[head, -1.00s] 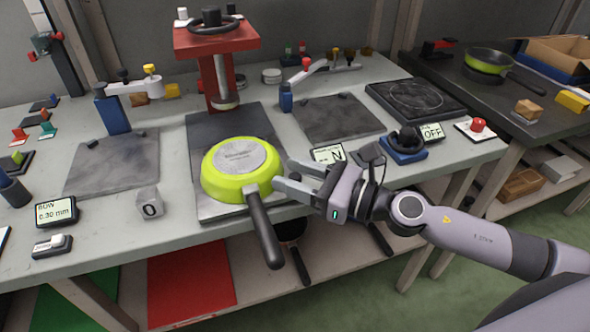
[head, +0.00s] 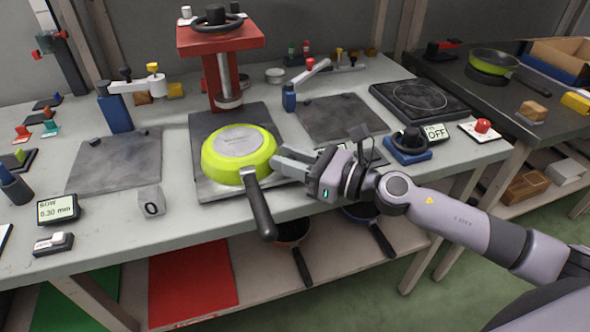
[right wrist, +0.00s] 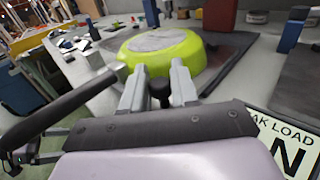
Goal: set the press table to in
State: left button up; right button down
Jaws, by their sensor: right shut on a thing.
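The press table (head: 212,191) is a grey sliding plate in front of the red press (head: 220,38). A lime-green pan (head: 238,152) lies base up on it, its black handle (head: 259,208) reaching out over the bench's front edge. The pan is in front of the press ram, not under it. My right gripper (head: 279,164) is at the plate's right side, beside the pan. In the right wrist view its fingers are around a small black knob (right wrist: 160,92), close to the pan's rim (right wrist: 172,66). My left gripper is out of view.
A load display (right wrist: 286,140) stands right beside my right gripper. A dark mat (head: 341,116), a blue-based knob (head: 408,145) and a hotplate (head: 420,98) lie to the right. A numbered cube (head: 151,201) and a display (head: 58,209) are at the left.

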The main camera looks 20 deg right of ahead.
jog(key=shift+w, duration=0.15)
jog(key=c, duration=1)
grip_release()
jog(key=shift+s+d+f, duration=0.1)
jog(key=shift+s+d, duration=0.3)
jog(key=b+v, duration=0.2)
jog(key=v, duration=0.2)
jog(key=shift+s+d+f, duration=0.1)
jog(key=shift+s+d, duration=0.6)
jog(key=shift+d, duration=0.05)
jog(key=shift+r, duration=0.25)
jog(key=shift+o, duration=0.4)
